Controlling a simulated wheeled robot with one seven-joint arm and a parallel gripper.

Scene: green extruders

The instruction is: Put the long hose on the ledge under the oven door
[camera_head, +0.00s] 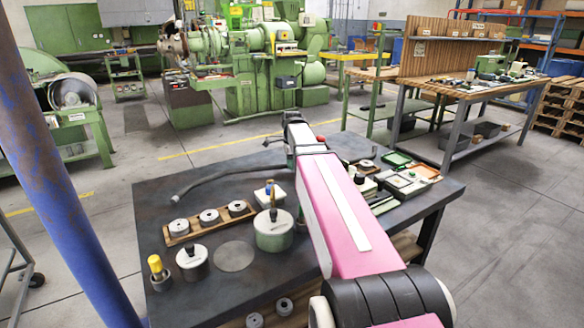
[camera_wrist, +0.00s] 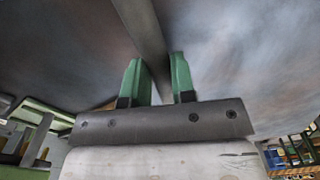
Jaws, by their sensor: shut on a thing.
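The long grey hose (camera_head: 215,178) lies in a shallow curve across the back of the dark table in the head view. Its left end is free and its right part runs behind my arm. In the wrist view the grey hose (camera_wrist: 143,28) passes between the green fingers of my gripper (camera_wrist: 157,62), which is shut on it. In the head view my pink arm hides the fingers and the held part. I cannot make out an oven door or a ledge under one in either view.
The table (camera_head: 150,225) also holds a wooden rack (camera_head: 208,223) with metal rings, a green-grey pot (camera_head: 273,232) and trays (camera_head: 405,182) at the right. A blue post (camera_head: 55,175) stands at the left. Green machines (camera_head: 240,65) stand behind, across open floor.

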